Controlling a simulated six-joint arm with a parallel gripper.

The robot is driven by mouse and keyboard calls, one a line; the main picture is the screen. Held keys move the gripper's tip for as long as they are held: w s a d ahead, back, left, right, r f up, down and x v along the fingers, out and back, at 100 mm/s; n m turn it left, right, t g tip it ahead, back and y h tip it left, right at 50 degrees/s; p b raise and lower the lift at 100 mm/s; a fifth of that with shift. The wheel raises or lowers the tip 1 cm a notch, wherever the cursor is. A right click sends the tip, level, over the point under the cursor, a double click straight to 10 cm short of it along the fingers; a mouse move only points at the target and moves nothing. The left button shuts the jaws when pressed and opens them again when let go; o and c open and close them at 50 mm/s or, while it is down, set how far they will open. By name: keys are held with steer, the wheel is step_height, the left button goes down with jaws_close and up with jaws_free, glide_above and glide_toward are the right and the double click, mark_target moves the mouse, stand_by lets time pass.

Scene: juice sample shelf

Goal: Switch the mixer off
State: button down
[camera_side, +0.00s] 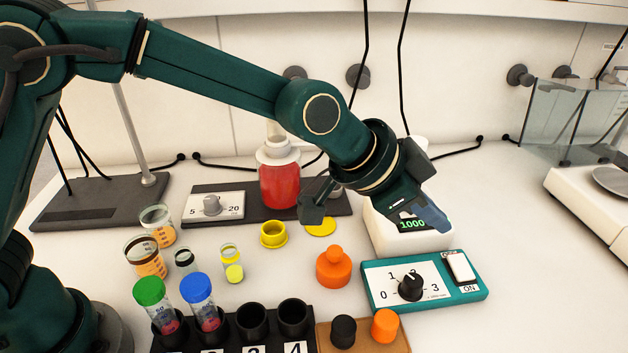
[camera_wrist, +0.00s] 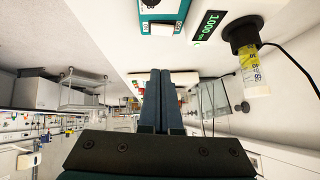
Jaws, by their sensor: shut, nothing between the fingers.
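The mixer (camera_side: 385,238) is a white unit with a green lit display (camera_side: 412,224) reading 1000. It also shows in the wrist view, where its display (camera_wrist: 208,27) is upside down. In front is a teal control box (camera_side: 375,300) with a black dial (camera_side: 410,287) and a white rocker switch (camera_side: 460,267), marked OFF at the far end and ON at the near end. I cannot tell which end is pressed. The rocker also shows in the wrist view (camera_wrist: 160,29). My gripper (camera_side: 437,222) is shut and empty, above the mixer's display side, apart from the switch. It also shows in the wrist view (camera_wrist: 167,76).
A tube with yellow liquid (camera_wrist: 250,75) sits in a black holder. An orange bottle (camera_side: 334,268) stands left of the control box. A rack (camera_side: 235,340) with capped tubes is at the front. A red bottle (camera_side: 279,185) stands behind. The bench right of the box is clear.

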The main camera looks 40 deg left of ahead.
stand_by(0.3)
steer(key=shift+w+a+r, duration=0.2)
steer(key=shift+w+a, duration=0.3)
steer(key=shift+f, duration=0.1)
glide_toward(463, 259)
steer(key=w+d, duration=0.2)
steer(key=shift+w+d, duration=0.3)
steer(key=shift+w, duration=0.05)
steer(key=shift+w+d+f, duration=0.1)
steer(key=shift+w+f, duration=0.05)
steer(key=shift+f, duration=0.1)
step_height(463, 259, down, 3)
steer(key=shift+w+f, duration=0.15)
steer(key=shift+a+f, duration=0.15)
steer(key=shift+a, duration=0.1)
